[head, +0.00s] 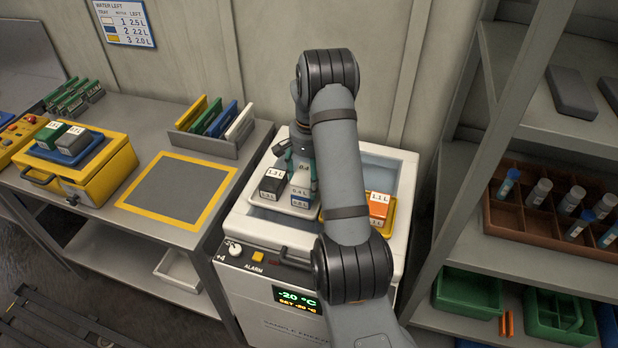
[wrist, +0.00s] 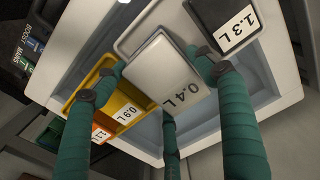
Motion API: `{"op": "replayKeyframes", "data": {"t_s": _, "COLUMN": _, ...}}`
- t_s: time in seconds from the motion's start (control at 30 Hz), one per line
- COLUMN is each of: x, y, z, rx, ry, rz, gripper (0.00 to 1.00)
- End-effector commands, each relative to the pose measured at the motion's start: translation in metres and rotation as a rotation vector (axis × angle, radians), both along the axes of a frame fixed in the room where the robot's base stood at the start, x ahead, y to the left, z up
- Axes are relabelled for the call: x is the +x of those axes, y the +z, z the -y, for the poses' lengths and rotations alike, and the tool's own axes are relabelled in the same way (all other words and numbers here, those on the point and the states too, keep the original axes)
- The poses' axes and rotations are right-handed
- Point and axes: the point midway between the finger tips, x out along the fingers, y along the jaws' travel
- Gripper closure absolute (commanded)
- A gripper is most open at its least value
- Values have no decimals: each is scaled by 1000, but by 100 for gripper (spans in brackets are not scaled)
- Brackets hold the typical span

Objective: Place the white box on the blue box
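The white box (head: 300,180), labelled 0.4 L, is in the open white freezer, to the right of a black box (head: 271,184) labelled 1.3 L. Whether the two touch, I cannot tell. In the wrist view the white box (wrist: 163,75) lies between the green fingers of my gripper (wrist: 158,75). The fingertips appear against its opposite sides. My arm partly covers the gripper in the head view.
An orange box (head: 379,206) labelled 1.1 L sits in a yellow tray at the freezer's right. The freezer rim (head: 405,190) surrounds these boxes. A shelf rack (head: 480,130) stands close on the right. A bench at left has an empty yellow-bordered grey mat (head: 178,188).

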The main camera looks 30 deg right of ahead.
Motion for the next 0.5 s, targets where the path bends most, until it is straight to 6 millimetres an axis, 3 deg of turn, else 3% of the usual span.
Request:
{"op": "replayKeyframes", "data": {"t_s": 0.2, "x": 0, "y": 0, "z": 0, "rx": 0, "ry": 0, "rz": 0, "gripper": 16}}
{"op": "replayKeyframes", "data": {"t_s": 0.5, "x": 0, "y": 3, "z": 0, "rx": 0, "ry": 0, "rz": 0, "gripper": 16}}
